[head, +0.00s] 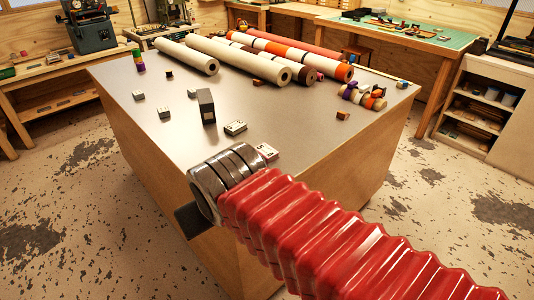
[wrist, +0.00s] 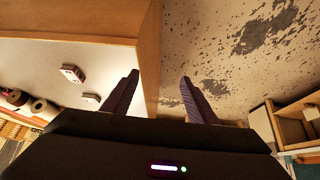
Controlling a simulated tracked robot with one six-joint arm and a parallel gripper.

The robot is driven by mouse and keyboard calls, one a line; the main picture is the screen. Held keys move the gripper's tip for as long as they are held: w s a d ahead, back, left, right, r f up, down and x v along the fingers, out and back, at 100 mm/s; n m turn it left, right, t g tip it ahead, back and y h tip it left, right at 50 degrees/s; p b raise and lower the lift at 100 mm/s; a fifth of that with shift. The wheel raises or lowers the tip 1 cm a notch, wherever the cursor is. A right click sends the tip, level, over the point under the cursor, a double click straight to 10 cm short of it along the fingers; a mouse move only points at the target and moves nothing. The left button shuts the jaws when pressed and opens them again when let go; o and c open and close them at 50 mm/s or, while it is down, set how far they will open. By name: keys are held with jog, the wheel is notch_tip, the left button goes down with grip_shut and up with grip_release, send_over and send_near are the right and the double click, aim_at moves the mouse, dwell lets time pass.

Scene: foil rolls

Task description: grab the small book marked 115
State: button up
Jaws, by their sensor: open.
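Several small pale book-like blocks lie on the grey-topped table (head: 150,75). One with reddish marks (head: 266,151) lies close to the near edge, just beyond my arm in the head view. It also shows in the wrist view (wrist: 72,74). Another pale block (head: 235,128) lies a little farther in. More lie toward the left (head: 163,112). The markings are too small to read, so I cannot tell which is 115. My gripper (wrist: 159,78) is open and empty. The table's wooden side and the floor show between its fingers; both blocks are left of them.
Long rolls (head: 260,62) lie across the back of the table. A pile of small coloured rolls (head: 362,95) is at the right. The left front of the tabletop is clear.

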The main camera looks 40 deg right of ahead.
jog(key=o, duration=0.3)
jog(key=w+d+r+m+t+h, duration=0.1)
jog(key=w+d, duration=0.3)
jog(key=d, duration=0.4)
jog(key=w+d+r+t+h, duration=0.1)
jog(key=w+d+h, duration=0.2)
jog(key=w+d, duration=0.2)
jog(key=d, duration=0.3)
jog(key=shift+w+d+r+m, duration=0.2)
jog(key=shift+w+d+m, duration=0.05)
jog(key=shift+m, duration=0.15)
jog(key=w+d+t+h, duration=0.15)
jog(key=w+d, duration=0.25)
jog(key=d, duration=0.6)
jog(key=d+f+n+t+y, duration=0.2)
jog(key=d+f, duration=0.3)
jog(key=d, duration=0.1)
jog(key=t+y, duration=0.2)
jog(key=y, duration=0.2)
send_near(270, 153)
jog(key=s+r, duration=0.2)
jog(key=s, duration=0.1)
jog(key=shift+d+g, duration=0.15)
jog(key=shift+g, duration=0.1)
jog(key=shift+s+f+y, duration=0.15)
jog(key=shift+y, duration=0.1)
jog(key=shift+x, duration=4.3)
